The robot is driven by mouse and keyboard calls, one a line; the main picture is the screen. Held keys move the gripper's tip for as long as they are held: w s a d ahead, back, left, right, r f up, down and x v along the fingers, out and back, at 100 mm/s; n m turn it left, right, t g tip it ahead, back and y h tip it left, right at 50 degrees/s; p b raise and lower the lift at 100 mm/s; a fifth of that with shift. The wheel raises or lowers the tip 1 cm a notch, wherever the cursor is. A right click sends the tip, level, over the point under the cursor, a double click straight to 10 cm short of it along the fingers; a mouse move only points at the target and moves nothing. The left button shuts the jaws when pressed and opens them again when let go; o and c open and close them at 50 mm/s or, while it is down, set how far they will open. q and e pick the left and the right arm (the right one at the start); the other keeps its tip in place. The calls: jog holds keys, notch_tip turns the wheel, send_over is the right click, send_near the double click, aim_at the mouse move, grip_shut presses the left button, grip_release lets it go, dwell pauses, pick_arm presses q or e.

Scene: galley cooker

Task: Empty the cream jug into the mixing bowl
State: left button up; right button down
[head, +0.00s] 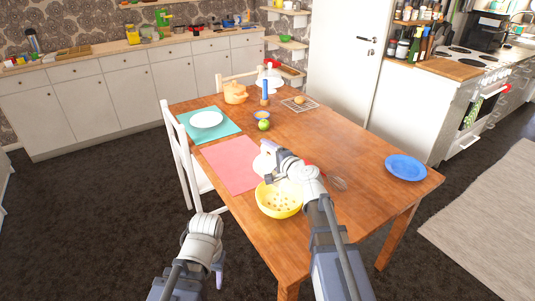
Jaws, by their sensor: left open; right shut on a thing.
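The mixing bowl (279,200) is yellow and stands upright near the table's front edge, with small spots inside it. A white rounded thing, seemingly the cream jug (262,166), is just behind the bowl, at the edge of the pink mat. My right gripper (270,152) is shut on it; the gripper hides part of it. I cannot tell whether it is lifted or tilted, and what it contains does not show. My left gripper (218,277) is open and empty, low in front of the table, away from the bowl.
A whisk (338,183) lies right of the bowl. The pink mat (230,166), a green apple (264,125), a small bowl (262,115) and a white plate (206,119) lie farther back. A blue plate (405,167) sits at right. A white chair (181,150) stands at left.

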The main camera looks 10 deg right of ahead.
jog(key=shift+s+f+b, duration=0.15)
jog(key=shift+b, duration=0.2)
jog(key=shift+d, duration=0.1)
jog(key=shift+t, duration=0.3)
dwell(0.4)
jog(key=shift+s+f+b, duration=0.1)
jog(key=shift+s+b, duration=0.1)
jog(key=shift+b, duration=0.35)
jog(key=shift+s+t+b, duration=0.1)
jog(key=shift+t+b, duration=0.2)
jog(key=shift+d, duration=0.1)
jog(key=shift+s+f+t+y+b, duration=0.1)
jog(key=shift+s+t+y+b, duration=0.25)
jog(key=shift+b, duration=0.5)
jog(key=shift+d, duration=0.1)
